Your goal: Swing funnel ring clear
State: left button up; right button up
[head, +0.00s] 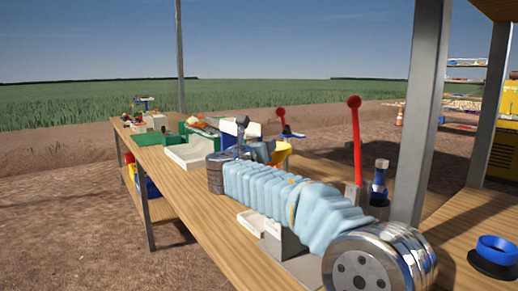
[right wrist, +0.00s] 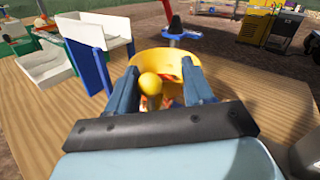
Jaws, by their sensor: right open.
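A yellow funnel ring (right wrist: 163,62) stands in the middle of the right wrist view, with orange-red and whitish bits showing inside it. A rounded yellow knob (right wrist: 151,84) is on its near side. My right gripper (right wrist: 160,76) is open, with its blue fingers on either side of the knob; I cannot tell whether they touch the ring. In the head view the funnel ring (head: 283,153) shows only as a yellow patch beside my right gripper (head: 264,150), mostly hidden by it. My left gripper is not in view.
A white chute (right wrist: 97,32) with a blue post stands left of the ring. A red-handled lever (head: 281,116) stands behind it, and a taller red lever (head: 355,130) is nearer. A blue ring (head: 496,250) lies at right. The wooden table (head: 185,215) is bare along its left front.

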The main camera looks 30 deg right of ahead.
dwell(0.3)
jog(key=b+v, duration=0.1)
jog(key=v, duration=1.2)
jog(key=shift+s+a+b, duration=0.2)
jog(key=shift+a+b, duration=0.1)
jog(key=shift+b, duration=0.05)
jog(key=shift+c, duration=0.5)
